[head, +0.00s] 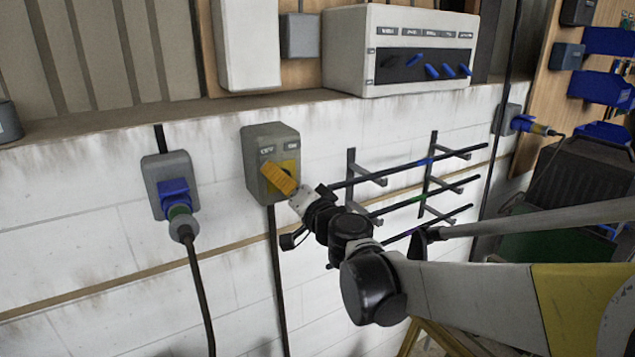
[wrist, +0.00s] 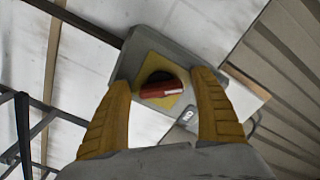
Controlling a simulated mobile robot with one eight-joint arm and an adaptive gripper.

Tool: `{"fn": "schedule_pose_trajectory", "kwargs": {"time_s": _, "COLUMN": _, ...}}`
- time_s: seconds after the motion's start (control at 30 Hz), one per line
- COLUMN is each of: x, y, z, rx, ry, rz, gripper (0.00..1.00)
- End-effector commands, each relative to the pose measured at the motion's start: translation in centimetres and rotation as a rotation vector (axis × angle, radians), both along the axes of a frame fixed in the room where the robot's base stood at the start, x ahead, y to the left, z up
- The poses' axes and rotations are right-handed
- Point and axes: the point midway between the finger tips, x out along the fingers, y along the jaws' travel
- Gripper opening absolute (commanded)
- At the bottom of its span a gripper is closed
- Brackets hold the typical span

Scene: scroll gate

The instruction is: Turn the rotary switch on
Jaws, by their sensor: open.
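The rotary switch is a grey box (head: 257,141) on the white wall, with an OFF label at left and an ON label at right. In the wrist view its red handle (wrist: 165,90) sits on a black round base over a yellow plate (wrist: 148,66). My gripper (head: 268,170), with yellow fingers, is in front of the switch's face and hides the handle in the head view. In the wrist view my gripper (wrist: 161,80) is open, one finger at each end of the handle. Small gaps seem to show; contact cannot be told.
A grey socket with a blue plug (head: 175,192) and hanging cable is left of the switch. Wall rods on brackets (head: 400,168) lie to the right, behind my arm. A panel box with blue switches (head: 405,55) stands on the ledge above.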

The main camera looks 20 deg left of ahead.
Motion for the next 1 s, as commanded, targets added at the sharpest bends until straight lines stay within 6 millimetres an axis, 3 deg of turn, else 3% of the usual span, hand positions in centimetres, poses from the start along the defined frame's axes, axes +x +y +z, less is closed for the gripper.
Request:
{"fn": "schedule_pose_trajectory", "kwargs": {"time_s": 0.27, "x": 0.13, "y": 0.13, "z": 0.01, "rx": 0.0, "ry": 0.0, "rz": 0.0, "gripper": 0.74}}
{"fn": "schedule_pose_trajectory", "kwargs": {"time_s": 0.43, "x": 0.13, "y": 0.11, "z": 0.02, "rx": 0.0, "ry": 0.0, "rz": 0.0, "gripper": 0.26}}
{"fn": "schedule_pose_trajectory", "kwargs": {"time_s": 0.47, "x": 0.13, "y": 0.11, "z": 0.02, "rx": 0.0, "ry": 0.0, "rz": 0.0, "gripper": 0.21}}
{"fn": "schedule_pose_trajectory", "kwargs": {"time_s": 1.0, "x": 0.1, "y": 0.14, "z": 0.06, "rx": 0.074, "ry": 0.075, "rz": 0.0, "gripper": 0.2}}
